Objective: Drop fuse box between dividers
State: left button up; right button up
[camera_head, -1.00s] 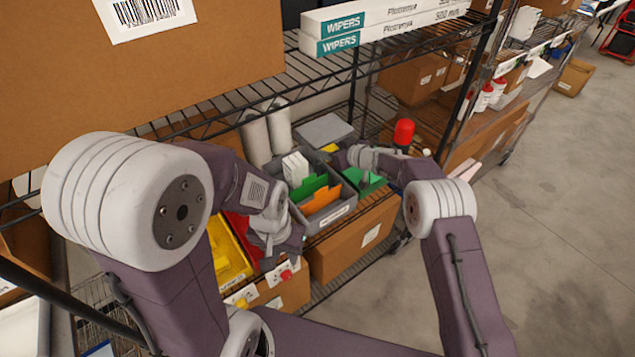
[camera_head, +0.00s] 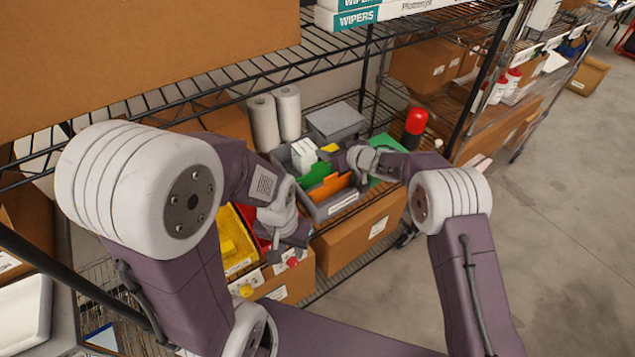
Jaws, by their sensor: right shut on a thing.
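A grey bin (camera_head: 322,211) stands on the lower wire shelf. Upright dividers, green (camera_head: 318,172) and orange (camera_head: 328,188), stand in it, with white pieces (camera_head: 304,154) at its back left and a small yellow piece (camera_head: 331,148) near the back. My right gripper (camera_head: 334,161) reaches in from the right over the bin's back right part. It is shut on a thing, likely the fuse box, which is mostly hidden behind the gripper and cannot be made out. My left gripper (camera_head: 286,251) hangs empty in front of the shelf, left of the bin, its fingers apart.
A yellow bin (camera_head: 236,246) and a red bin stand left of the grey bin. White rolls (camera_head: 264,122) and a grey box (camera_head: 335,121) stand behind. A red-capped bottle (camera_head: 415,124) is at right. The upper shelf edge and a post (camera_head: 488,66) bound the space.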

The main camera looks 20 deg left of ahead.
notch_tip(320, 180, down, 4)
jog(key=b, duration=0.3)
jog(key=shift+f+b, duration=0.1)
jog(key=shift+b, duration=0.2)
jog(key=o, duration=1.4)
jog(key=shift+d, duration=0.1)
jog(key=v, duration=0.9)
